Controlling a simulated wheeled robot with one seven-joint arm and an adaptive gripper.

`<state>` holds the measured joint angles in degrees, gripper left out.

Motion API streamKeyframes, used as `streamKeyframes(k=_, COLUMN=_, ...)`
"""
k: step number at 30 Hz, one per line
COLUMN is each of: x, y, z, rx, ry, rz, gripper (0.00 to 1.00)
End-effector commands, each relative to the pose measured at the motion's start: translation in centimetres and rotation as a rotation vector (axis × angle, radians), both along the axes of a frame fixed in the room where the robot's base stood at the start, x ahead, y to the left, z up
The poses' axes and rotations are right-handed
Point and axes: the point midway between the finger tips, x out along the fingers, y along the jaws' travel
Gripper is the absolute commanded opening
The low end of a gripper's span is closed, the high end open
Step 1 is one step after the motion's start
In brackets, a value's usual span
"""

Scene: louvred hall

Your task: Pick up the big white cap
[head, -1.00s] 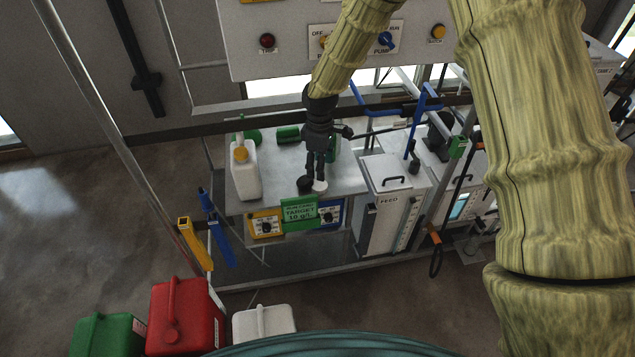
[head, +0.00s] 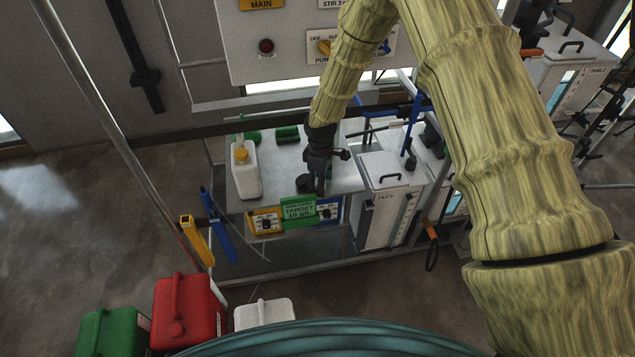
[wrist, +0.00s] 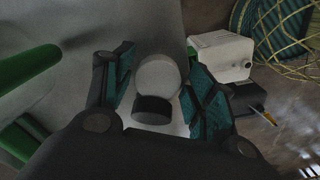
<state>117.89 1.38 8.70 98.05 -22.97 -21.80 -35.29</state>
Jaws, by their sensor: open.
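The big white cap (wrist: 157,74) shows in the wrist view as a pale round disc on the grey table top (head: 280,170), between my two fingers. My gripper (wrist: 161,72) is open around it, with a teal-padded finger on each side and a visible gap to both. A black round cap (wrist: 152,109) is right beside the white cap, on the near side, and overlaps it in the picture. In the head view my gripper (head: 320,188) points down at the table's front edge and hides the white cap. The black cap also shows there (head: 303,184), left of the fingers.
A white jug with a yellow cap (head: 245,170) stands left on the table. Green cylinders (head: 287,133) lie at the back. The grey feed box (head: 390,172) stands close on the right. Canisters (head: 188,310) stand in front.

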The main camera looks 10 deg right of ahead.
Motion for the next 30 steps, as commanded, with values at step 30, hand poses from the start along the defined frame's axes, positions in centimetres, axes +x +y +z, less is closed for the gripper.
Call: streamKeyframes(k=30, x=0.06, y=-0.66, z=-0.04, rx=0.0, ry=-0.001, rz=-0.002, gripper=0.35)
